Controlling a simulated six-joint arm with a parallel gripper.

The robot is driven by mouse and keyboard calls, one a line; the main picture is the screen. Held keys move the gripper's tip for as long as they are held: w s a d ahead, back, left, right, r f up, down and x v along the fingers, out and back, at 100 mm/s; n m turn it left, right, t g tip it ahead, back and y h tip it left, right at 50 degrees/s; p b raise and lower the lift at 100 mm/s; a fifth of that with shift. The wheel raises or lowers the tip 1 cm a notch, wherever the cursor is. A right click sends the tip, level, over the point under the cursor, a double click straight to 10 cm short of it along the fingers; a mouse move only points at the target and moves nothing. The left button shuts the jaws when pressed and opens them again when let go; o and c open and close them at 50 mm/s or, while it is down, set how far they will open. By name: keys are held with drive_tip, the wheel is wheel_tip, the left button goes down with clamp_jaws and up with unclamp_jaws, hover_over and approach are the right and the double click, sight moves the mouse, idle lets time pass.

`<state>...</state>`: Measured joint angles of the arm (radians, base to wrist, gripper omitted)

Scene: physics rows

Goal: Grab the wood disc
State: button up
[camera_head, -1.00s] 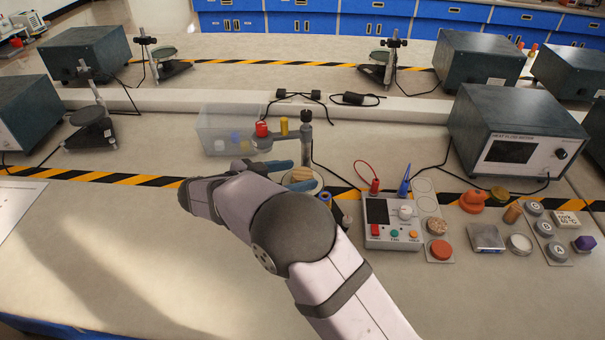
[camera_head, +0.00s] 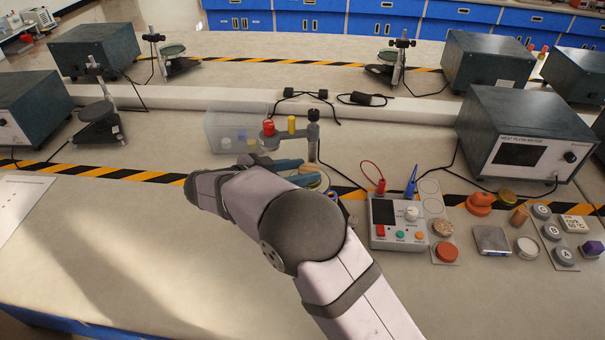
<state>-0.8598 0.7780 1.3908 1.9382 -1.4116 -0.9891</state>
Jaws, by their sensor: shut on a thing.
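My gripper (camera_head: 298,172) shows its blue fingers beyond my arm's wrist, over the round plate of the grey stand (camera_head: 313,135) near the middle of the bench. The fingers are close together and shut on the wood disc (camera_head: 304,171), a small tan piece that is mostly hidden between them. I cannot tell whether the disc is still touching the plate below.
The stand carries a red knob (camera_head: 268,128) and a yellow one (camera_head: 291,124). A clear bin (camera_head: 225,133) is behind left. A control box (camera_head: 397,222) and several small discs lie to the right. The bench's front left is clear.

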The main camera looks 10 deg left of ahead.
wheel_tip(320, 180, up, 9)
idle(0.4)
